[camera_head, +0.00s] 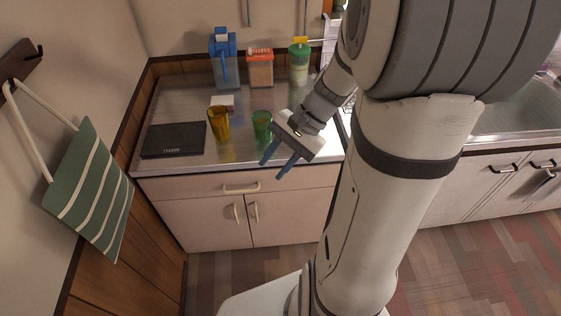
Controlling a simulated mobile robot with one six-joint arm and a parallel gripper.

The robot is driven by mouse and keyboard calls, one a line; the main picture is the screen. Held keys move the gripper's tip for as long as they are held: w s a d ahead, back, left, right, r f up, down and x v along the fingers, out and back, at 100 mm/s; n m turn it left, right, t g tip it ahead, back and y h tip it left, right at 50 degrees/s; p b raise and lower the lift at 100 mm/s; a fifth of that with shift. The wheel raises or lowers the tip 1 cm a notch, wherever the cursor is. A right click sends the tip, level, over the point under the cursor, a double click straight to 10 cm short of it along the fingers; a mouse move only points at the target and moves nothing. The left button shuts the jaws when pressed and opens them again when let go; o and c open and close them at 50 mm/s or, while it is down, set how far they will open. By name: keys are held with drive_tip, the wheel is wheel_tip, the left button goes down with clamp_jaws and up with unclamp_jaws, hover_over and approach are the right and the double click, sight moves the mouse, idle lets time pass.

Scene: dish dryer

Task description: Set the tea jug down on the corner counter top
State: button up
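The tea jug (231,70), with a blue lid and handle, appears to stand upright at the back of the corner counter top (180,110), by the wall. My gripper (271,170) is above the counter's front edge, right of the green cup. Its two blue fingers are apart with nothing visible between them. It is well in front of the jug and not touching it.
A yellow cup (219,124), a green cup (262,126) and a black flat board (174,139) are on the counter. A sink (515,108) is at right.

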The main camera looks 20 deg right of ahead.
drive_tip(key=s+a+r+n+t+h, duration=0.1)
drive_tip(key=s+r+n+t+h, duration=0.2)
drive_tip(key=n, duration=0.7)
wheel_tip(320, 180, up, 3)
drive_tip(key=s+h, duration=0.2)
drive_tip(key=h, duration=0.2)
drive_tip(key=shift+s+a+f+h, duration=0.15)
drive_tip(key=shift+f+h, duration=0.05)
drive_tip(key=shift+h, duration=0.1)
